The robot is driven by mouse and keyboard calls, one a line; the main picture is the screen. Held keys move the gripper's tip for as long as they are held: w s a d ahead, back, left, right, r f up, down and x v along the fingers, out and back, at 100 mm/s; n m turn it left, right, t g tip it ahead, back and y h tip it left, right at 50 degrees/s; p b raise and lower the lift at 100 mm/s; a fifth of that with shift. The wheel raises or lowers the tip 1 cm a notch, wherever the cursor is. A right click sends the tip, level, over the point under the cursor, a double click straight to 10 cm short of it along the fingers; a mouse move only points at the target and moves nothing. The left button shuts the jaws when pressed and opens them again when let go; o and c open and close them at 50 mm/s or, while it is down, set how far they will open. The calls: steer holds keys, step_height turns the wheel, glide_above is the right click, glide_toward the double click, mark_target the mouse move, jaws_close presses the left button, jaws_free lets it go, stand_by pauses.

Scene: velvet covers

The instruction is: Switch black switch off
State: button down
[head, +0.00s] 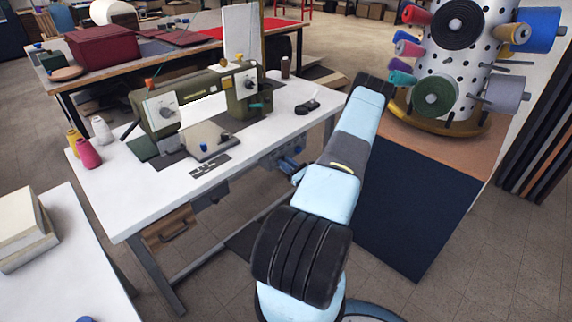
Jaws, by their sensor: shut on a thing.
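The olive-green sewing machine (195,100) stands on a white-topped table (160,195). Under the table's right front edge is a small grey switch box (268,161), where the black switch is too small to make out clearly. My gripper (284,163) is at this box, just left of my light blue arm, and is small and partly hidden. It looks shut at the switch, with the contact itself hidden. My arm rises from the bottom and covers part of the table's right side.
A dark blue cabinet (405,215) with a rack of thread spools (455,75) stands close on the right. Thread cones (88,152) and a small black item (308,107) are on the table. A second white table (70,270) is at lower left. Floor shows between the tables.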

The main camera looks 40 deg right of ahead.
steer(key=c, duration=0.9)
jaws_free()
steer(key=shift+s, duration=0.15)
steer(key=v, duration=1.3)
steer(key=shift+s, duration=0.25)
